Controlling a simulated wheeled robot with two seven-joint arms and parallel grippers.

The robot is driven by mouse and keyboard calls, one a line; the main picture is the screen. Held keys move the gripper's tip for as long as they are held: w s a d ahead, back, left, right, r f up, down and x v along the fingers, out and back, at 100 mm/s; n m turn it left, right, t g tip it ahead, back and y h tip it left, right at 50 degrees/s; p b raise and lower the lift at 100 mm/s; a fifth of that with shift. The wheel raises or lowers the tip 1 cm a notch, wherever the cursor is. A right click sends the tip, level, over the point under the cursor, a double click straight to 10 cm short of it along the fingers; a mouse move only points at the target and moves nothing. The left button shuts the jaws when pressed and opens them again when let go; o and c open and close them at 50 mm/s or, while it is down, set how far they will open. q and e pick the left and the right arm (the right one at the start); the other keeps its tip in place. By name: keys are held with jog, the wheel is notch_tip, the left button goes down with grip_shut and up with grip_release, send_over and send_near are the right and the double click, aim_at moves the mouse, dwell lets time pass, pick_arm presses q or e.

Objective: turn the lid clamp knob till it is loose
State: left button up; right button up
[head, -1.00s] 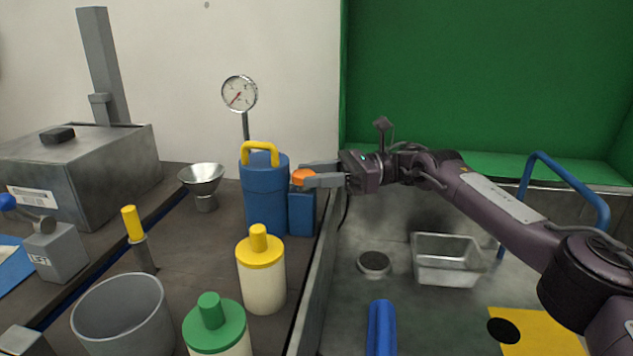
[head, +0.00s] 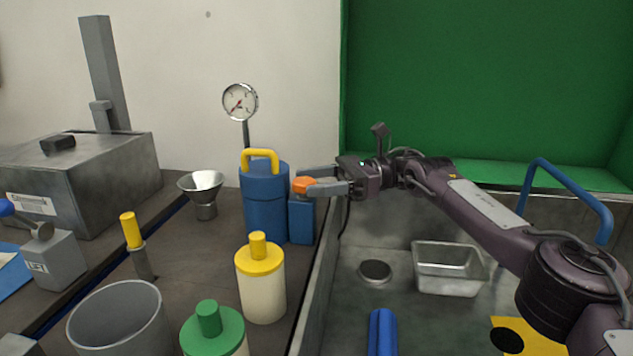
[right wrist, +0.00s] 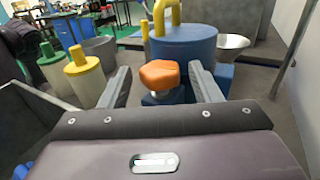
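The orange lid clamp knob (head: 304,186) sits on top of a small blue block (head: 301,221) beside the blue canister (head: 265,205) with a yellow handle. My right gripper (head: 312,180) reaches in from the right at knob height. In the right wrist view the faceted orange knob (right wrist: 160,75) stands between the two grey fingers of my right gripper (right wrist: 162,80). A gap shows on each side, so the fingers are open and do not grip it. A pale metal stem shows under the knob. My left gripper is not in view.
A pressure gauge (head: 240,102) stands behind the canister, and a funnel (head: 203,192) to its left. A yellow-capped bottle (head: 260,287), a green-capped bottle (head: 213,333) and a grey cup (head: 121,322) stand in front. A metal tray (head: 447,268) lies right of the bench edge.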

pick_arm(q)
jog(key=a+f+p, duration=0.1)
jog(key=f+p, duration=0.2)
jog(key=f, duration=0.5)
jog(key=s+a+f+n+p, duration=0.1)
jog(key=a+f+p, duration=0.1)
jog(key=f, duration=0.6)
jog(key=shift+p, duration=0.45)
pick_arm(e)
jog(key=shift+r, duration=10)
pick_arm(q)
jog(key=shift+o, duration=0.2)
